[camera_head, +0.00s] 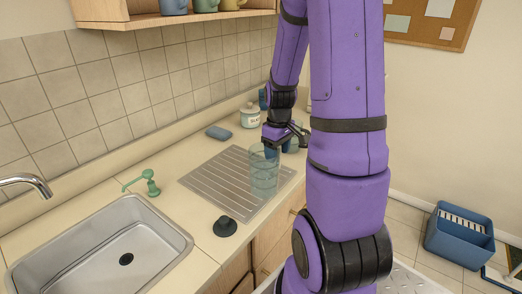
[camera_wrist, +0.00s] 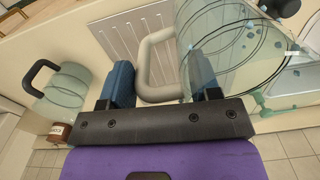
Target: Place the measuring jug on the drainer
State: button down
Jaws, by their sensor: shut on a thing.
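The measuring jug (camera_head: 265,173) is clear glass and stands out over the right part of the drainer in the head view. It looks upright; I cannot tell whether its base touches the drainer. My gripper (camera_head: 286,136) is beside the jug's top. In the wrist view the jug (camera_wrist: 235,45) is at the upper right, and its pale grey handle (camera_wrist: 154,65) lies between the two blue fingers of my gripper (camera_wrist: 162,80), which is shut on it. The ridged metal drainer (camera_head: 222,180) lies on the counter beside the sink; its ridges also show in the wrist view (camera_wrist: 128,45).
A sink (camera_head: 95,245) is at the left, with a green soap dispenser (camera_head: 151,184) behind it. A black plug (camera_head: 225,227) lies by the drainer's front edge. A black-handled glass vessel (camera_wrist: 68,85) is left in the wrist view.

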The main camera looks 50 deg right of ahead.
jog(key=w+d+f, duration=0.4)
jog(key=w+d, duration=0.1)
jog(key=w, duration=0.5)
jog(key=shift+w+d+f, duration=0.15)
jog(key=shift+d+f, duration=0.2)
jog(key=shift+d, duration=0.05)
jog(key=shift+f, duration=0.15)
jog(key=shift+c, duration=1.6)
grip_release()
